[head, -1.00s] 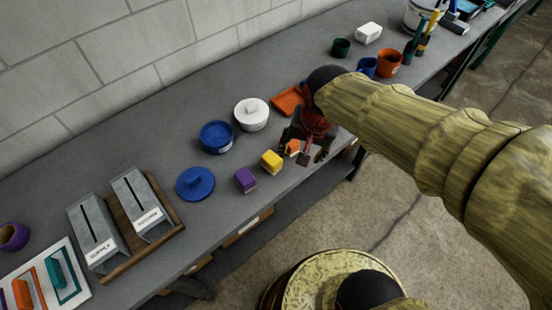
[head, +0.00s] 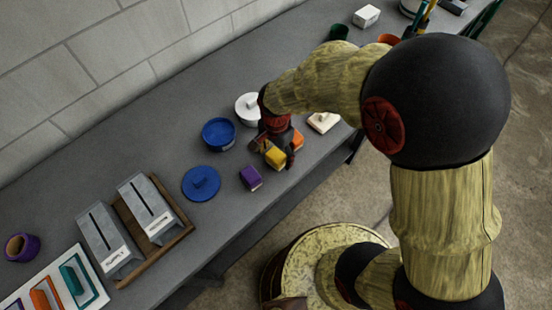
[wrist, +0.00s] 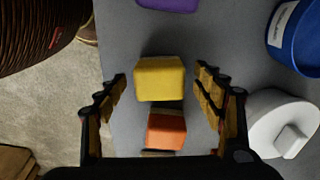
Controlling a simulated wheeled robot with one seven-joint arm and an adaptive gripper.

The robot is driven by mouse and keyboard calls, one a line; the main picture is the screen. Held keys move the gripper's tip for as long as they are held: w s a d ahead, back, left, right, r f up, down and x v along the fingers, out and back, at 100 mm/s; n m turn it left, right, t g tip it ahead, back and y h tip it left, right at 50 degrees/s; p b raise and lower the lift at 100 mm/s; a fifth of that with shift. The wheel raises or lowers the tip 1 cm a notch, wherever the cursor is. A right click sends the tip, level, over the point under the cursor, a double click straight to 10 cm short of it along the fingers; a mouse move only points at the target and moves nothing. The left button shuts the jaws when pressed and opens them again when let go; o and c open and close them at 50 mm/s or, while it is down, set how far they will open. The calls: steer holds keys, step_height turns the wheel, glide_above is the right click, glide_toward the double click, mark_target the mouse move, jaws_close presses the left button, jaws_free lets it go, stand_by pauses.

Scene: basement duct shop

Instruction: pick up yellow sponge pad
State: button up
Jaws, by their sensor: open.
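The yellow sponge pad (wrist: 160,79) is a small block on the grey bench, and it lies between my gripper's two fingers in the wrist view, with grey gaps on both sides. In the head view the yellow sponge pad (head: 275,157) shows beside the fingers, partly covered by them. My gripper (wrist: 160,88) is open and empty; in the head view my gripper (head: 272,150) is over the bench near its front edge. I cannot tell the exact height of the fingertips.
An orange block (wrist: 166,130) sits close beside the yellow pad. A purple block (head: 250,178) lies to the left. A blue bowl (head: 218,135), a white lidded pot (head: 248,108) and a blue lid (head: 201,183) stand nearby. The bench (head: 225,215) is clear toward its front.

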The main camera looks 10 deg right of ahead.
step_height(320, 180, down, 2)
steer(key=shift+f, duration=0.15)
steer(key=shift+c, duration=0.3)
steer(key=c, duration=1.1)
steer(key=shift+c, duration=0.6)
